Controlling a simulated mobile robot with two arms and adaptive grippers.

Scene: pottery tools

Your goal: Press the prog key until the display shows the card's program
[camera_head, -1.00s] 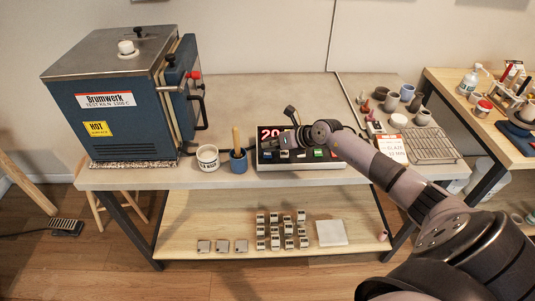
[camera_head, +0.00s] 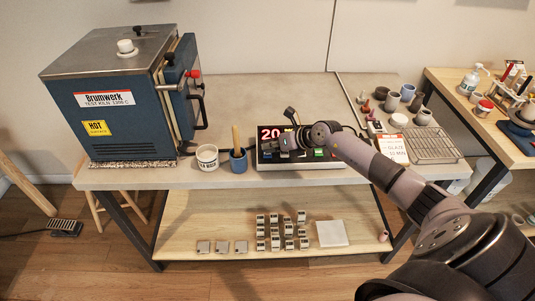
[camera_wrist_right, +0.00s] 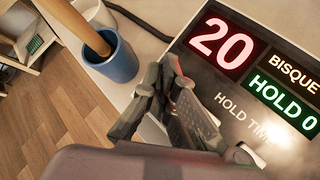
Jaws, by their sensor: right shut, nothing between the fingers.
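The kiln controller (camera_head: 330,164) is a dark box with a row of keys at the bench's front edge. In the right wrist view its display (camera_wrist_right: 248,62) shows a red 20, a white BISQUE and a green HOLD 0. A HOLD TIME label shows below. The program card (camera_head: 392,149), white with a red top, stands to the right; it seems to read GLAZE with a MIN line. My right gripper (camera_head: 283,144) is shut and empty over the left part of the controller, hiding some keys. I cannot tell whether it touches one. The prog key cannot be made out. My left gripper is out of view.
A blue cup (camera_head: 239,164) with a wooden handle and a white jar (camera_head: 207,158) stand close left of the controller. The blue kiln (camera_head: 125,125) is further left. A wire rack (camera_head: 432,147) and small pots are at right. The bench behind the controller is clear.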

